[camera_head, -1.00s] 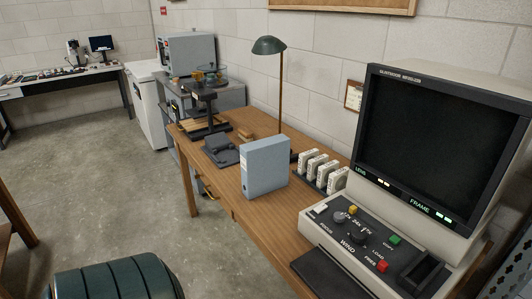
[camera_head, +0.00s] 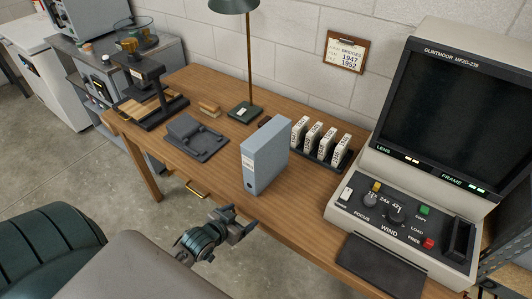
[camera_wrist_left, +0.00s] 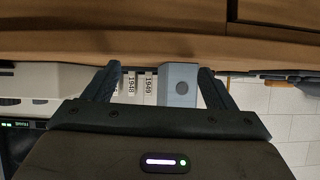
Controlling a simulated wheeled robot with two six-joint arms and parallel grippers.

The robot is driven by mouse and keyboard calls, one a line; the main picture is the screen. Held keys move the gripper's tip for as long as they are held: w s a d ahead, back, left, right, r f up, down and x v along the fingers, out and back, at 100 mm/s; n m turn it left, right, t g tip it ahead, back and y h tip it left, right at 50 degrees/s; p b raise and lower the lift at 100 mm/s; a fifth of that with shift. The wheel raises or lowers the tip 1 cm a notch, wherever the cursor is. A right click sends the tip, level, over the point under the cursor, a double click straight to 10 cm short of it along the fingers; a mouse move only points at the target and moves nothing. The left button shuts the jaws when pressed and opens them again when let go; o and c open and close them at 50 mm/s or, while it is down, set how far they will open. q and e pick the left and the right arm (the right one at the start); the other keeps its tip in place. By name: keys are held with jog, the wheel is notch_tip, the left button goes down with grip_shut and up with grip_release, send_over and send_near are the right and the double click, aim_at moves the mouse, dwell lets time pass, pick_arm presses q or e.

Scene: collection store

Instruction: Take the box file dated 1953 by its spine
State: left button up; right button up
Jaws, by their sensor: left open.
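The blue-grey box file (camera_head: 265,157) stands upright on the wooden desk, its narrow spine facing the front edge. The spine has a pale label and a dark round finger hole; its date is too small to read. My left gripper (camera_head: 235,224) is open and empty, low in front of the desk edge and apart from the file. In the left wrist view, which is upside down, the file's lower spine with its hole (camera_wrist_left: 181,87) shows beyond the open fingers (camera_wrist_left: 160,72), nearer the right one. My right gripper is not in view.
Several white boxes (camera_head: 318,141) in a dark rack stand right of the file. The microfilm reader (camera_head: 412,200) is at the right, a lamp (camera_head: 244,110) behind, a grey device (camera_head: 192,138) at left.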

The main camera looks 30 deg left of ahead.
aim_at(248, 172)
pick_arm(q)
jog(key=w+a+r+t, duration=0.1)
jog(key=r+t, duration=0.1)
jog(key=w+a+r+t+h, duration=0.1)
jog(key=w+a+r+t, duration=0.1)
jog(key=r, duration=0.1)
jog(key=w+a+r+t, duration=0.1)
jog(key=w+r, duration=0.1)
jog(key=r, duration=0.1)
jog(key=shift+w+a+r+t+h, duration=0.25)
jog(key=shift+a+t+h, duration=0.05)
jog(key=shift+a+t, duration=0.1)
jog(key=shift+w+d+b, duration=0.25)
jog(key=shift+w+b, duration=0.35)
jog(key=shift+w, duration=1.05)
jog(key=shift+w+d, duration=0.15)
jog(key=shift+w, duration=0.55)
jog(key=shift+w+p, duration=0.2)
jog(key=shift+p, duration=0.15)
jog(key=shift+w+d+p, duration=0.2)
jog(key=shift+w+p, duration=0.4)
jog(key=w, duration=0.1)
jog(key=w+p, duration=0.2)
jog(key=shift+w+d+f, duration=0.35)
jog(key=shift+w, duration=0.05)
jog(key=c, duration=1.3)
jog(key=shift+c, duration=0.7)
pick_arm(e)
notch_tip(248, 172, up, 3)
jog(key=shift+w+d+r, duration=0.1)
